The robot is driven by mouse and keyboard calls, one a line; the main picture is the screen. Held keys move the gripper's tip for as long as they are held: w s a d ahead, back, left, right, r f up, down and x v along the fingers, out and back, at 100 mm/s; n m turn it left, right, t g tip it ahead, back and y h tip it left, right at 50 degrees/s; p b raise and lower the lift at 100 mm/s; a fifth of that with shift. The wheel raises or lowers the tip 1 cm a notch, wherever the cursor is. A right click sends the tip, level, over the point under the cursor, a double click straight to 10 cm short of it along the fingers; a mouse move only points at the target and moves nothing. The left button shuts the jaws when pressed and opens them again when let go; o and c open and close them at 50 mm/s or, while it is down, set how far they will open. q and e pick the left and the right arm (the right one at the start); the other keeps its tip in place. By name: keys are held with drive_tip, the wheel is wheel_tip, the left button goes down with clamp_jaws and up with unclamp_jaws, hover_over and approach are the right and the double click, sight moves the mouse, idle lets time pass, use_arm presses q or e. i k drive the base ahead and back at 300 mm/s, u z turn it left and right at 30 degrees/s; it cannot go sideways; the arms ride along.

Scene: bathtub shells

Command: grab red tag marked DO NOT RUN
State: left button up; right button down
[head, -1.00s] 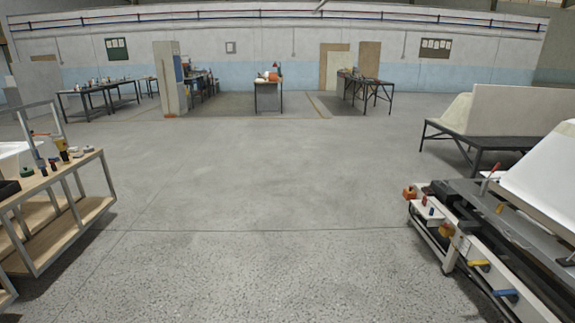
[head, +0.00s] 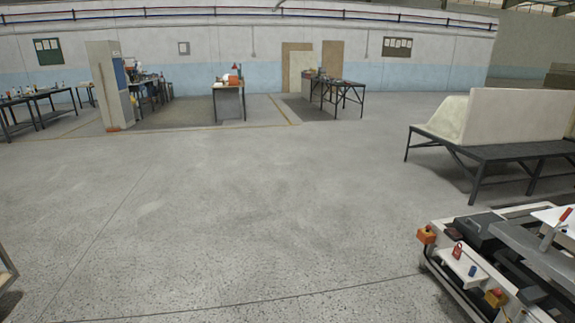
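A small red item (head: 458,250) sits on a white ledge of the machine at the lower right in the head view. It may be a tag or a padlock; it is too small to read any lettering. A small blue item (head: 472,270) is beside it. Neither of my grippers is in view.
The machine (head: 495,235) fills the lower right corner. A black-framed table (head: 490,150) with a pale shell stands behind it. Workbenches (head: 340,84) and a tall cabinet (head: 107,85) line the back. The grey floor (head: 220,210) in the middle is clear.

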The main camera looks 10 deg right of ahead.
sight(458, 253)
drive_tip(key=z, duration=0.25)
drive_tip(key=i, duration=1.95)
drive_tip(key=z, duration=1.25)
drive_tip(key=i, duration=1)
drive_tip(key=z, duration=1.75)
drive_tip(key=i, duration=0.85)
drive_tip(key=z, duration=0.45)
